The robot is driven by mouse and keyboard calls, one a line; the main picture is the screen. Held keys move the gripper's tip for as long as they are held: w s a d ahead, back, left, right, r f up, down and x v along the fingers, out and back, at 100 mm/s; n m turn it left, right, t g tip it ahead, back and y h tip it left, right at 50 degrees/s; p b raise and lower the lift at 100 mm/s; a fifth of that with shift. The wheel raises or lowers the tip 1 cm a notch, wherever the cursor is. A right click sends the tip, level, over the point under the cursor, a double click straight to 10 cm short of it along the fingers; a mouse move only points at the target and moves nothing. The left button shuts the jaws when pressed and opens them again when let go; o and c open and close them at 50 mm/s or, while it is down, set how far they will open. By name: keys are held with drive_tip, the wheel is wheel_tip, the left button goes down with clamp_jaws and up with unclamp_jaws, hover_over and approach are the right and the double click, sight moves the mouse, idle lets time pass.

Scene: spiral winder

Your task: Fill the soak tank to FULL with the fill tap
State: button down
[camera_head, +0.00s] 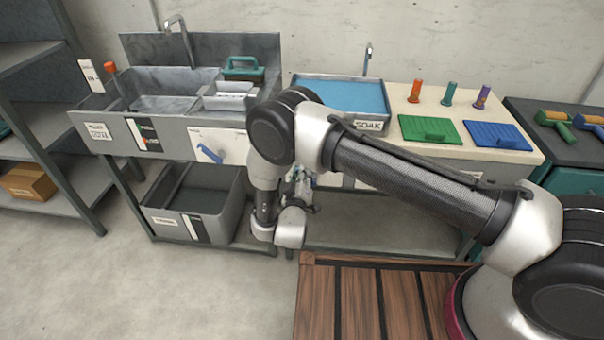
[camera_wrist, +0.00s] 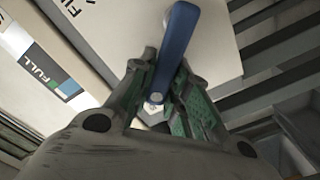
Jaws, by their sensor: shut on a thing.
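The soak tank (camera_head: 370,125) is a grey basin with a SOAK label and blue liquid inside, right of the sink in the head view. Its front left part is hidden behind my arm. My gripper (camera_head: 301,183) is low in front of the bench, mostly hidden by my wrist. In the wrist view my gripper (camera_wrist: 163,103) is shut on a blue lever (camera_wrist: 179,40), the fill tap handle, with a finger on each side. The lever stands before a pale panel (camera_wrist: 115,30) with partly cut-off lettering. A gauge strip marked FULL (camera_wrist: 45,75) shows green and blue bands on the left.
The left sink (camera_head: 180,105) has its own gauge (camera_head: 145,134) and another blue lever (camera_head: 209,152). A grey bin (camera_head: 200,217) stands beneath it. Green (camera_head: 430,129) and blue (camera_head: 495,134) trays lie on the bench at right. The floor at front left is clear.

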drive_tip(key=shift+f, duration=0.1)
drive_tip(key=c, duration=1.4)
unclamp_jaws()
drive_tip(key=shift+o, duration=0.2)
drive_tip(key=s, duration=1.2)
drive_tip(key=shift+a, duration=0.25)
